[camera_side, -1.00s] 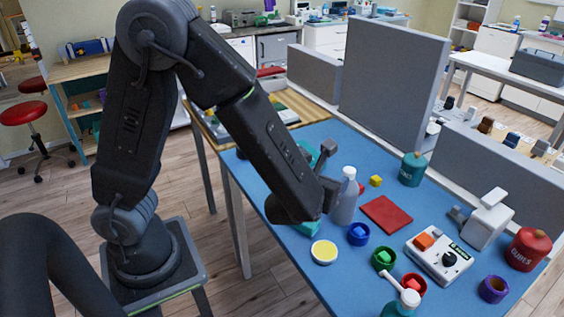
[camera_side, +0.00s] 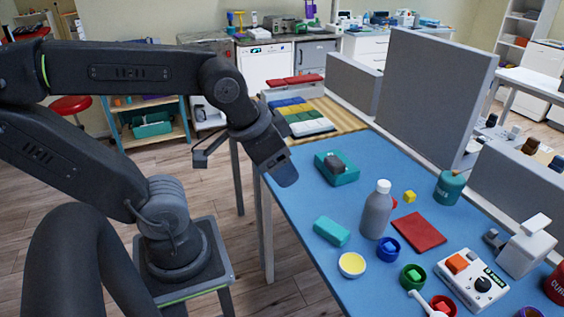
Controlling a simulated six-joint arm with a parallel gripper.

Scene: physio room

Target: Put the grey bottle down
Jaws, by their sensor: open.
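The grey bottle (camera_side: 376,210) with a white cap stands upright on the blue table (camera_side: 308,217), to the left of a flat red square (camera_side: 418,231). My gripper (camera_side: 203,155) is open and empty, off the left edge of the table and well apart from the bottle. The end of my arm hides part of the table's far left corner.
A teal block (camera_side: 331,231), a yellow-topped round dish (camera_side: 351,264) and a blue ring (camera_side: 389,249) lie near the bottle. A teal box (camera_side: 337,168) stands behind it. A grey panel (camera_side: 432,95) stands along the table's far side.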

